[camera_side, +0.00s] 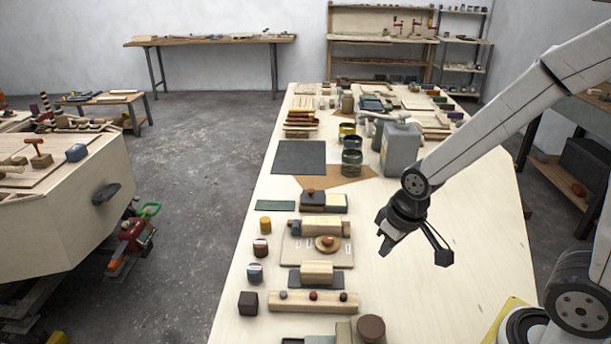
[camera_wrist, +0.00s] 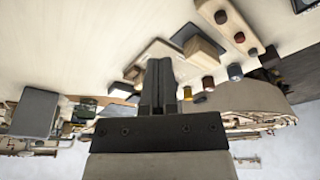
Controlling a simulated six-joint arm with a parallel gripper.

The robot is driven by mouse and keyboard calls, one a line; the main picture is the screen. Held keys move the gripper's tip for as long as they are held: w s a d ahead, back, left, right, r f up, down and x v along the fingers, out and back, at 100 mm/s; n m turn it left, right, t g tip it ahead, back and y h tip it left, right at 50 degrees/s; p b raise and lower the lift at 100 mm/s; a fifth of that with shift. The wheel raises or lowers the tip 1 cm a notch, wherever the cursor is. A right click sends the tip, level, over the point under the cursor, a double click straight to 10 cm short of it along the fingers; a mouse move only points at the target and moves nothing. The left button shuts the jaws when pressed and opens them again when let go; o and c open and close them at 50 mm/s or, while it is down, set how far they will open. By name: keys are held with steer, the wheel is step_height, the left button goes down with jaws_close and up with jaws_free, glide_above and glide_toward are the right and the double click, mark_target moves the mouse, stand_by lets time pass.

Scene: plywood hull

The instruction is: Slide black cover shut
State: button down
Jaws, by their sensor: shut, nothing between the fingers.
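Two dark pieces could be the black cover, and I cannot tell which it is. One is a flat dark slab (camera_side: 295,279) with a pale wooden block (camera_side: 317,271) on top; the slab also shows in the wrist view (camera_wrist: 187,33). The other is a dark box (camera_side: 312,201) with a small red-brown knob, farther along the bench. My gripper (camera_side: 384,248) is in the air right of these pieces, touching none of them. In the wrist view its fingers (camera_wrist: 158,62) are together and empty.
A long pale bench (camera_side: 440,300) carries the pieces. A wooden strip with knobs (camera_side: 275,304) lies nearer than the slab, and a board with a round wooden disc (camera_side: 327,244) lies beyond it. A grey canister (camera_side: 400,148) stands farther back. The bench's right side is mostly clear.

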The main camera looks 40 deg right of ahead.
steer(key=w+d+r, duration=0.1)
steer(key=w+d, duration=0.1)
steer(key=w, duration=0.8)
steer(key=w+d+r, duration=0.2)
steer(key=w, duration=0.7)
steer(key=n+t, duration=0.1)
glide_above(303, 191)
steer(key=shift+s+a+f, duration=0.15)
steer(key=shift+s, duration=0.15)
steer(key=shift+a+x, duration=0.2)
steer(key=shift+x, duration=4.75)
steer(key=shift+s+d, duration=0.15)
steer(key=shift+s, duration=0.8)
steer(key=shift+s+d, duration=0.1)
steer(key=shift+s, duration=0.85)
